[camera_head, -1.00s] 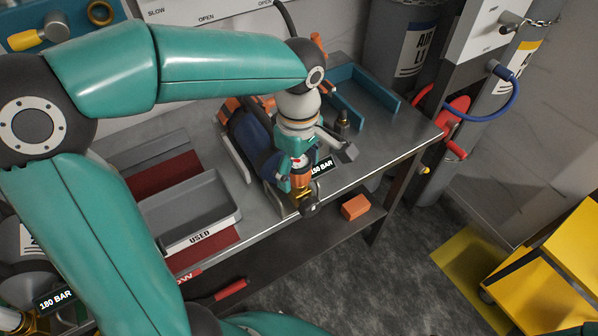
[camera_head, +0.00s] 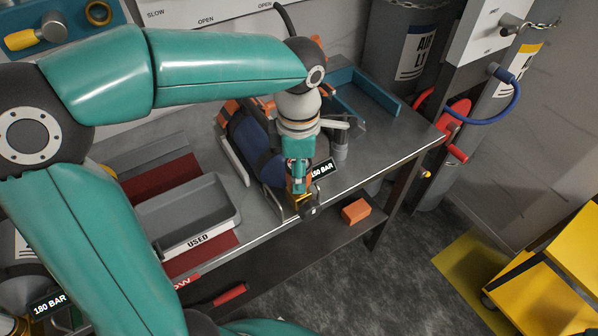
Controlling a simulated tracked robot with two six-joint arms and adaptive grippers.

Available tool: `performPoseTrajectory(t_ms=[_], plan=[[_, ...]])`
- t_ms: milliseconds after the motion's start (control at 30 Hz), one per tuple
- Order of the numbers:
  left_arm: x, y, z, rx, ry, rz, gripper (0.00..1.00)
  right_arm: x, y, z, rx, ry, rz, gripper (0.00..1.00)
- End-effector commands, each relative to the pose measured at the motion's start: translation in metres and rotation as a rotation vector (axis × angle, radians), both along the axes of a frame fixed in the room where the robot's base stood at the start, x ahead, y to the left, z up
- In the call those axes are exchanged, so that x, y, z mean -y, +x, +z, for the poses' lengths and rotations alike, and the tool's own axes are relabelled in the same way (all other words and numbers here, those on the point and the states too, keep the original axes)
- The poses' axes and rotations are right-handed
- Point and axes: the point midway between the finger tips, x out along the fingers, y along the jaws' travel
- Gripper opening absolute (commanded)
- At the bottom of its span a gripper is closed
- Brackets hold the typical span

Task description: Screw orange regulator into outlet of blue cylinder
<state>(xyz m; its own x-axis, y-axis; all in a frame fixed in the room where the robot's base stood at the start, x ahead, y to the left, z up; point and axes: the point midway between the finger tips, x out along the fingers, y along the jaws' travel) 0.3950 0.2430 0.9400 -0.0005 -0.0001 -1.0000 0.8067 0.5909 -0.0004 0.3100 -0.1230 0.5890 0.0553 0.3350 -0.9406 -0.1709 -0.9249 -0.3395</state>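The blue cylinder (camera_head: 250,145) lies in a cradle on the bench, partly behind my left arm. A 150 BAR tag (camera_head: 323,170) shows at its near end. My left gripper (camera_head: 299,181) points down at this end and appears shut on the orange regulator (camera_head: 296,186), of which only a little shows. Brass and dark valve parts (camera_head: 304,203) show right below it. The outlet itself is hidden, so I cannot tell how far the regulator sits in it. My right gripper is not in view.
A grey USED tray (camera_head: 187,213) stands on the bench (camera_head: 365,160) left of the cylinder. A blue tray (camera_head: 365,97) lies behind at right. An orange block (camera_head: 355,210) is on the lower shelf. A 180 BAR tag (camera_head: 50,303) shows at lower left.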

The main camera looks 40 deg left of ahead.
Motion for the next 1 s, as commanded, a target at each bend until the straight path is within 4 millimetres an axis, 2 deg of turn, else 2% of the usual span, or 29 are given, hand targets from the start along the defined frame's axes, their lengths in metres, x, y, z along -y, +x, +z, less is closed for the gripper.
performPoseTrajectory(t_ms=[33,133,267,367,967,1000], plan=[[0.0,0.0,0.0,0.0,0.0,0.0,0.27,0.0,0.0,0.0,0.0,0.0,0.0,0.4],[0.0,0.0,0.0,0.0,0.0,-0.001,0.1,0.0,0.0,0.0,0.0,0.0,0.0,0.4],[0.0,0.0,0.0,0.0,0.0,-0.022,0.09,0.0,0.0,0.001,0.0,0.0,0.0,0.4],[0.0,0.0,0.0,0.0,0.0,-0.107,0.09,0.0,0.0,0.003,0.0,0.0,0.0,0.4],[0.0,0.0,0.0,-0.002,-0.001,-1.043,0.09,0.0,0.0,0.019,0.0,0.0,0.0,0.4],[0.0,0.0,-0.001,-0.001,0.0,-1.065,0.55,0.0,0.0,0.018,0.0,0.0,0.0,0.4]])
